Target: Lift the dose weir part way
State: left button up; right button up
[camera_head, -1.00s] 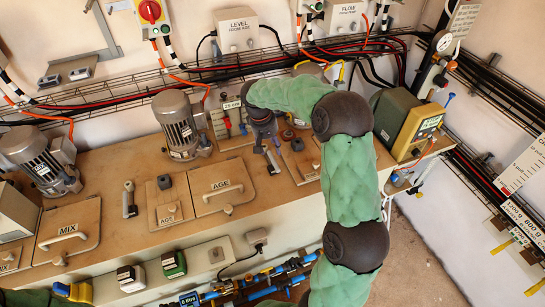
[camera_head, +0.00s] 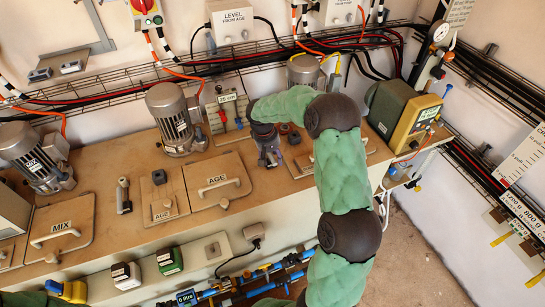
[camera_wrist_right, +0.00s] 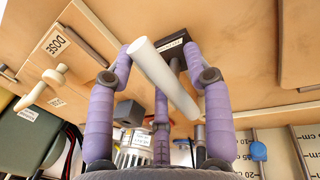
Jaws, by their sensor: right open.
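The dose weir shows in the right wrist view as a pale round handle bar (camera_wrist_right: 165,78) on a dark labelled plate (camera_wrist_right: 172,47) at the bench top. My right gripper (camera_wrist_right: 160,58) is open, with its purple fingers on both sides of the bar and a third finger behind it. I cannot tell whether any finger touches the bar. In the head view my right gripper (camera_head: 268,152) points down at the bench, right of the AGE lid, and mostly hides the weir. My left gripper is not in view.
The AGE lid (camera_head: 217,181), another weir (camera_head: 123,196) and the MIX lid (camera_head: 61,228) lie left along the bench. A motor (camera_head: 176,118) and a rack with red and blue handles (camera_head: 228,115) stand behind. A green-yellow unit (camera_head: 405,115) stands right.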

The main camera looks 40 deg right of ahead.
grip_shut()
jog(key=shift+w+r+p, duration=0.1)
jog(key=shift+r+p, duration=1.15)
jog(key=shift+r, duration=0.9)
grip_release()
jog(key=shift+f, duration=0.1)
notch_tip(320, 180, up, 12)
jog(key=a, duration=0.2)
jog(key=shift+w, duration=0.25)
jog(key=shift+a+f, duration=0.1)
jog(key=shift+f, duration=0.05)
